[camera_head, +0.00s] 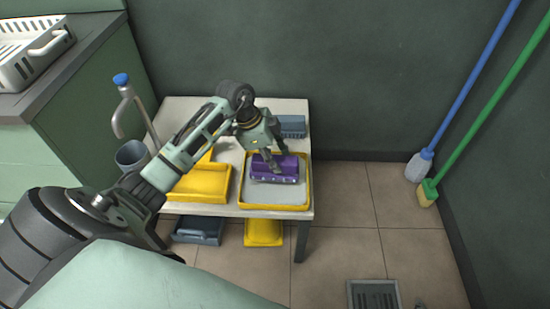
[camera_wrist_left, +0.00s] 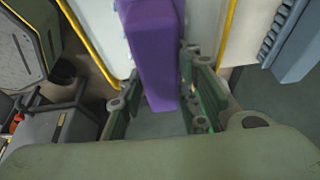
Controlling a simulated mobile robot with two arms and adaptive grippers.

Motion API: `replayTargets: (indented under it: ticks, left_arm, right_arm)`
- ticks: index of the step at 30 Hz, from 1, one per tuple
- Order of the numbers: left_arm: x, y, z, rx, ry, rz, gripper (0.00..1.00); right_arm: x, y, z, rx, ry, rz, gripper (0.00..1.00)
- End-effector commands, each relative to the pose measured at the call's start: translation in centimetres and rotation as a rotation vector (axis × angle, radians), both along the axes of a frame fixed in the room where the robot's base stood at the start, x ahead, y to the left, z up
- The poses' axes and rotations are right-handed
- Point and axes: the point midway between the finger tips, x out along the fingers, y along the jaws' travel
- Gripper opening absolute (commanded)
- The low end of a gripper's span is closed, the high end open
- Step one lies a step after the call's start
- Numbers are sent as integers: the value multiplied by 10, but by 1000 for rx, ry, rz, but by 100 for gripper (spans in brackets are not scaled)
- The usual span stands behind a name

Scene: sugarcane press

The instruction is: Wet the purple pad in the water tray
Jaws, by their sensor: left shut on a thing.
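The purple pad (camera_head: 274,170) is over the yellow-rimmed water tray (camera_head: 308,190) on the small white table. My left gripper (camera_head: 271,158) comes down from above and is shut on the pad. In the left wrist view the purple pad (camera_wrist_left: 155,50) stands between the two fingers of the gripper (camera_wrist_left: 160,110). The tray's yellow rim (camera_wrist_left: 87,42) shows beside it. I cannot tell whether the pad's underside touches the water. My right gripper is not in view.
A yellow dustpan-like tray (camera_head: 200,184) lies left of the water tray. A blue-grey block (camera_head: 291,126) is behind it, and a grey cup (camera_head: 132,156) stands at the table's left. A blue-handled mop (camera_head: 419,165) and a green-handled brush (camera_head: 428,193) lean at the right wall.

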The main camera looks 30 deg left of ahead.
Motion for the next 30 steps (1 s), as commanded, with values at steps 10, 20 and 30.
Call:
replayTargets:
  ticks: [10,20,30]
  left_arm:
    - [0,0,6,0,0,0,10]
    - [0,0,10,0,-1,0,10]
    - [0,0,28,0,-1,0,10]
  right_arm:
    - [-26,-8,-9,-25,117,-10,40]
    - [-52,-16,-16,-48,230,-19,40]
    - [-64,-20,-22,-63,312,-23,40]
